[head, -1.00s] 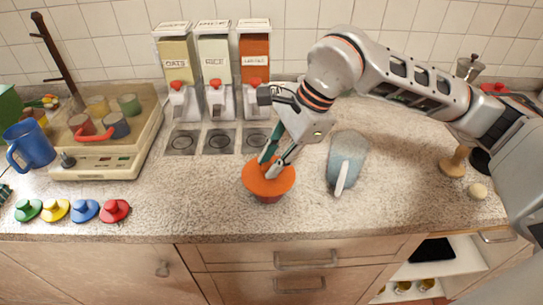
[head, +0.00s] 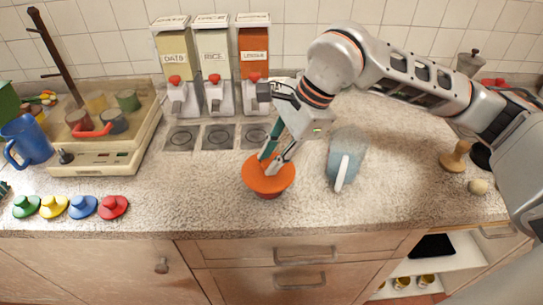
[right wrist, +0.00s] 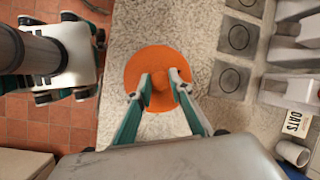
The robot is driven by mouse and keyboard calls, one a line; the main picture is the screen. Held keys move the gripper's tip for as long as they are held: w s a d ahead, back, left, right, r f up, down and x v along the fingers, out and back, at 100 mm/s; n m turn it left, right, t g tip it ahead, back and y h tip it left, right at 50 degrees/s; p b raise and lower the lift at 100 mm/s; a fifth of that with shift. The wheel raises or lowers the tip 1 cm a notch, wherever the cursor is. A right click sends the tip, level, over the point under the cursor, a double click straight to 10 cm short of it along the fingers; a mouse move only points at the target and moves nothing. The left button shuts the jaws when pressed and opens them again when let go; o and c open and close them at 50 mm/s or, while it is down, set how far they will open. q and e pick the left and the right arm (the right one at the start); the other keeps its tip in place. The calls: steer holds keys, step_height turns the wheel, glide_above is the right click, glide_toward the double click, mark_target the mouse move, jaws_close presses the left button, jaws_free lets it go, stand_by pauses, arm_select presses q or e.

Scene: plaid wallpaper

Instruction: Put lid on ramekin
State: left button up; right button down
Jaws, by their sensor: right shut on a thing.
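The orange round lid (head: 254,180) lies level over a small ramekin (head: 267,195) near the front middle of the counter. Only a low strip of the ramekin shows under the lid's front rim, and I cannot tell whether the lid is fully seated. My right gripper (head: 271,164) comes down from the right and is shut on the lid's knob. In the right wrist view the lid (right wrist: 146,62) covers the ramekin, and the fingers (right wrist: 161,92) close on the knob from both sides. My left gripper is not in view.
Green, yellow, blue and red lids (head: 113,207) lie at the front left. A tray-like appliance (head: 90,162) with cups and a blue mug (head: 27,140) stand behind them. Dispensers (head: 213,62) line the wall. A blue-grey scoop (head: 347,155) lies right of the ramekin.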

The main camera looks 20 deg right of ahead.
steer(key=shift+s+f+b, duration=0.2)
steer(key=shift+f+b, duration=0.25)
steer(key=shift+f, duration=0.3)
stand_by(0.9)
steer(key=c, duration=1.7)
jaws_free()
steer(key=shift+w+r, duration=0.1)
steer(key=shift+d+r, duration=0.2)
steer(key=shift+r, duration=0.35)
steer(key=v, duration=1.1)
